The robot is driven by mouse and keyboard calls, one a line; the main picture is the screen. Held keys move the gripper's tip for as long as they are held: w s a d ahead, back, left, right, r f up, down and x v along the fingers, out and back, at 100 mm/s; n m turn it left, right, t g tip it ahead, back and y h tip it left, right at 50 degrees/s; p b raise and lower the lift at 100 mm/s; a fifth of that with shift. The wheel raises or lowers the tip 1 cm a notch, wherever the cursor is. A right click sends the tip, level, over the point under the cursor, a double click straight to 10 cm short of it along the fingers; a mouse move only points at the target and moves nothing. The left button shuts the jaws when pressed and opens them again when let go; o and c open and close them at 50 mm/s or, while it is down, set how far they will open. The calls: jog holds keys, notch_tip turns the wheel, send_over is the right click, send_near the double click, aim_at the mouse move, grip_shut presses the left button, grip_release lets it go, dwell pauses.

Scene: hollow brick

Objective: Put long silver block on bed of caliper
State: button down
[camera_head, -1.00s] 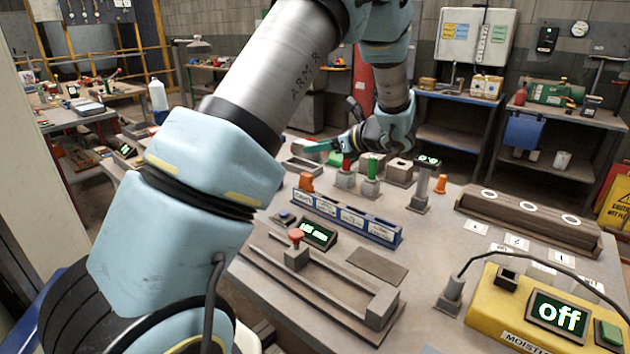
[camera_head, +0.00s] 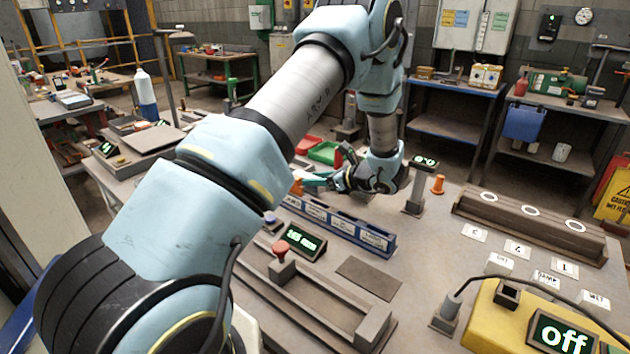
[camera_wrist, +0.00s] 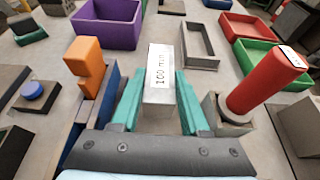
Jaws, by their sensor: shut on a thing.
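A silver block marked "100 mm" (camera_wrist: 159,82) is held between the teal fingers of my gripper (camera_wrist: 160,95) in the wrist view. In the head view my gripper (camera_head: 312,180) is behind the row of labelled blue slots, and the block cannot be made out there. The caliper is in front of the slots in the head view. It has a long grey bed (camera_head: 318,318), a red-knobbed slider (camera_head: 281,258) and a lit green display (camera_head: 299,240). The bed looks empty. My gripper is beyond the caliper, away from its bed.
The blue slot rack (camera_head: 345,228) stands between my gripper and the caliper. An orange block (camera_wrist: 87,65) and a red cylinder (camera_wrist: 265,80) flank my gripper. Purple (camera_wrist: 108,25) and green (camera_wrist: 270,60) bins lie beyond. A yellow moisture meter (camera_head: 490,310) is at right.

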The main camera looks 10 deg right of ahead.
jog(key=shift+f, duration=0.6)
jog(key=shift+f, duration=0.15)
jog(key=shift+c, duration=2)
grip_release()
